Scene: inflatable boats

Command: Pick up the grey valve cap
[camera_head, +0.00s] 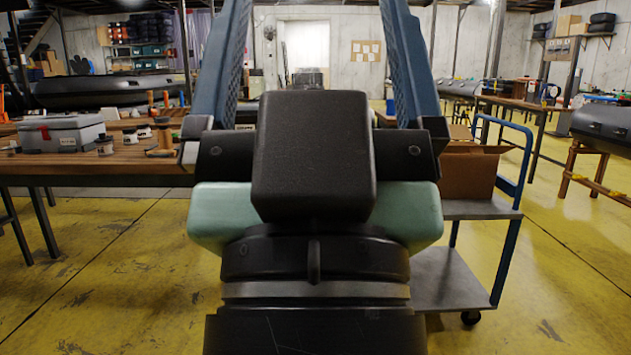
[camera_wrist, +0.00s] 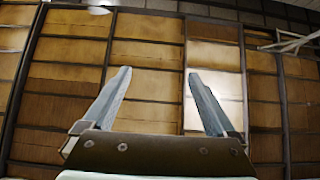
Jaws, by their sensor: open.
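I cannot make out the grey valve cap in either view. My gripper (camera_head: 314,8) rises large through the middle of the head view, its two blue fingers spread wide and running up to the top edge. In the wrist view my gripper (camera_wrist: 158,72) is open, with nothing between its fingers. It points at brown panels in a dark grid (camera_wrist: 145,50), which look like the ceiling. My wrist hides the middle of the room in the head view.
A wooden workbench (camera_head: 100,168) at left carries a grey toolbox (camera_head: 60,134), small jars (camera_head: 105,146) and other small items. A blue-handled cart (camera_head: 445,280) with a cardboard box (camera_head: 468,172) stands at right. Yellow floor (camera_head: 100,270) is open at front left.

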